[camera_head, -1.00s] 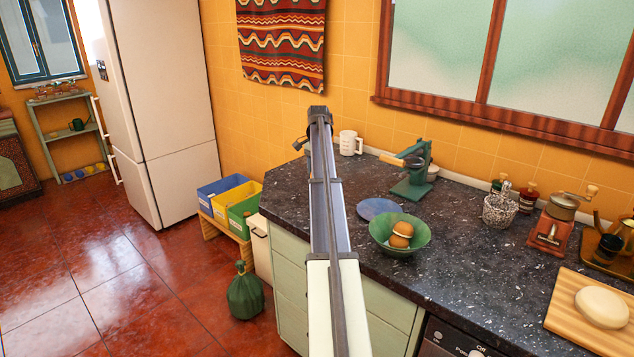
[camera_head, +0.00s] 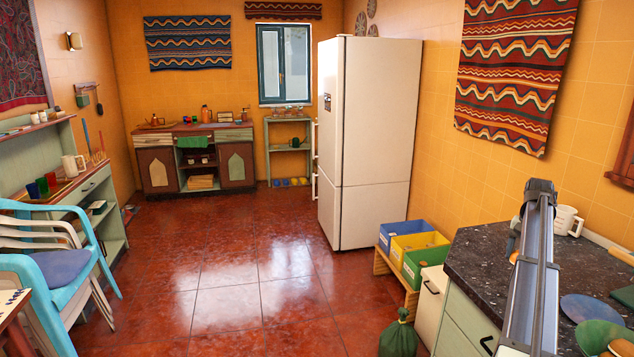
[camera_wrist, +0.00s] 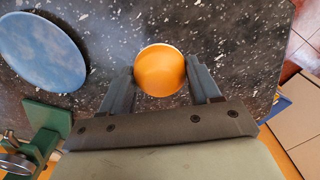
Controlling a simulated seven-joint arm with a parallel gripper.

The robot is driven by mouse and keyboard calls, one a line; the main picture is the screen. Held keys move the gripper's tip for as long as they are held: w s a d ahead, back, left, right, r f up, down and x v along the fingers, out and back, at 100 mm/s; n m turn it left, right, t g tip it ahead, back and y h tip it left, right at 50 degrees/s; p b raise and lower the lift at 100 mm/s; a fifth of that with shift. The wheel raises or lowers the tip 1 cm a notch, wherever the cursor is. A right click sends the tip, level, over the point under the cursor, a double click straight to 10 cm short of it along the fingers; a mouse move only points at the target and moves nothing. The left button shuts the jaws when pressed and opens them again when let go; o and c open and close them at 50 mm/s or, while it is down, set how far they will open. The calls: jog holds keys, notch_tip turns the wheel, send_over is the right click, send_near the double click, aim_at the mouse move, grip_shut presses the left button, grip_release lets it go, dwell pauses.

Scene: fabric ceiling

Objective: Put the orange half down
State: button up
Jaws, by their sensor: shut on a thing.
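The orange half (camera_wrist: 160,70) shows as a round orange shape in the wrist view. My gripper (camera_wrist: 163,78) is shut on it, one finger on each side. It is over the dark speckled counter (camera_wrist: 225,40), near the counter's edge; I cannot tell whether the half touches the surface. In the head view my arm reaches over the counter (camera_head: 480,262) at the right and largely hides the gripper.
A blue plate (camera_wrist: 40,50) and a green press (camera_wrist: 42,125) are left of the gripper in the wrist view. A green bowl (camera_head: 600,335) and a white mug (camera_head: 567,222) are on the counter. Coloured bins (camera_head: 418,243) stand beyond its left edge. Open floor lies left.

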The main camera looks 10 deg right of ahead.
jog(key=a+f, duration=0.1)
jog(key=a, duration=0.2)
jog(key=s+a+f+n, duration=0.1)
jog(key=a, duration=0.3)
jog(key=a+f+n, duration=0.1)
jog(key=a, duration=0.2)
jog(key=shift+s+a+f, duration=0.15)
jog(key=shift+s+f, duration=0.05)
jog(key=shift+f, duration=0.2)
jog(key=w+a+f+n, duration=0.1)
jog(key=a+f+n, duration=0.2)
jog(key=a, duration=1.4)
jog(key=w+a+f+n, duration=0.1)
jog(key=a+f+n, duration=0.1)
jog(key=a, duration=1.5)
jog(key=w+a+f+n, duration=0.2)
jog(key=a+f+n, duration=0.1)
jog(key=a, duration=1.4)
jog(key=shift+f+n, duration=0.35)
jog(key=shift+n, duration=0.15)
